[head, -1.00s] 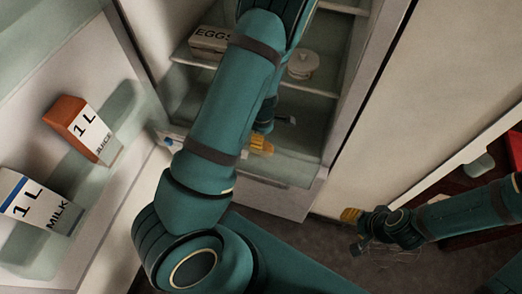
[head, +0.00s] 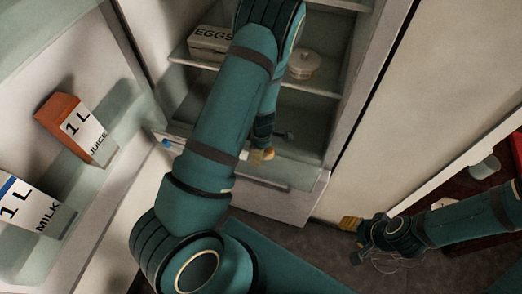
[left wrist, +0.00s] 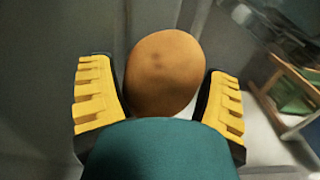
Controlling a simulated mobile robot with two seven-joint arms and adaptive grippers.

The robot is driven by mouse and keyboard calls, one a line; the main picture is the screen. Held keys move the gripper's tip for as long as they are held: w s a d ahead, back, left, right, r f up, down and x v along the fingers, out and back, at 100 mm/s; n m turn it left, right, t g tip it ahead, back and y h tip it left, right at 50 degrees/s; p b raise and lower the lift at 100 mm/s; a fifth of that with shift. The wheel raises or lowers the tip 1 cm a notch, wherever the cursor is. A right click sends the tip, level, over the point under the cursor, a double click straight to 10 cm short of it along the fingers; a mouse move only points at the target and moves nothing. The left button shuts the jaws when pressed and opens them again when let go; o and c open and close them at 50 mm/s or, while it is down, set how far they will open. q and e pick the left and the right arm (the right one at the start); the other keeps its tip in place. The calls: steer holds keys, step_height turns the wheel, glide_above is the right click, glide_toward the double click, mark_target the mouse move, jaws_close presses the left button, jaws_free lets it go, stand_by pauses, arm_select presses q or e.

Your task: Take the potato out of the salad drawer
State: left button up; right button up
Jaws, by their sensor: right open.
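In the head view my left gripper (head: 262,154) is partly hidden by my arm, at the lower part of the open fridge. The salad drawer (head: 265,201) is at the fridge bottom, its front showing below the gripper; its inside is mostly hidden. My right gripper (head: 357,238) is open and empty, off to the right above the floor.
An egg box (head: 212,42) and a lidded white pot (head: 303,64) stand on fridge shelves. The open door at left holds a juice carton (head: 78,128) and a milk carton (head: 32,207). The floor in front of the drawer is partly clear.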

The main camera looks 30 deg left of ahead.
arm_select(q)
steer(key=c, duration=0.7)
steer(key=shift+r, duration=0.15)
